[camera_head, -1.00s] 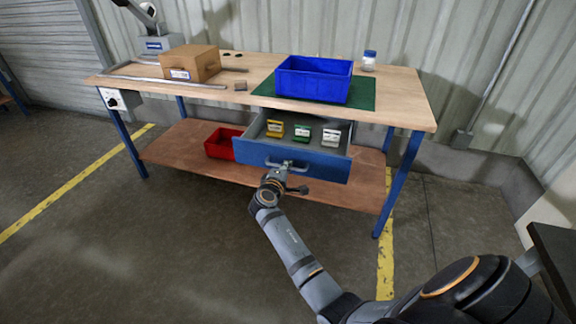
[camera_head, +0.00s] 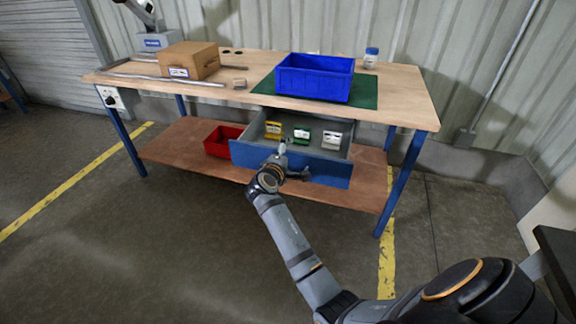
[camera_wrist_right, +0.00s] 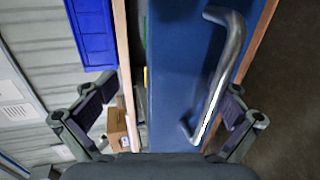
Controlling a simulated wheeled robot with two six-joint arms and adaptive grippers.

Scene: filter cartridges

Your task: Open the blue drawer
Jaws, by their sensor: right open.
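The blue drawer (camera_head: 325,170) stands pulled out under the workbench top, with its grey inside showing. In the right wrist view its blue front (camera_wrist_right: 180,60) runs up the middle, with a silver bar handle (camera_wrist_right: 226,60) on it. My right gripper (camera_head: 284,150) is at the drawer front and covers the handle in the head view. In the right wrist view the same gripper (camera_wrist_right: 160,105) has its fingers wide apart. The handle lies towards the right finger; I cannot tell whether they touch. My left gripper is in neither view.
A blue bin (camera_head: 314,80) on a green mat (camera_head: 368,92) and a cardboard box (camera_head: 190,61) stand on top. A red bin (camera_head: 215,148) is on the lower shelf. Floor in front is clear.

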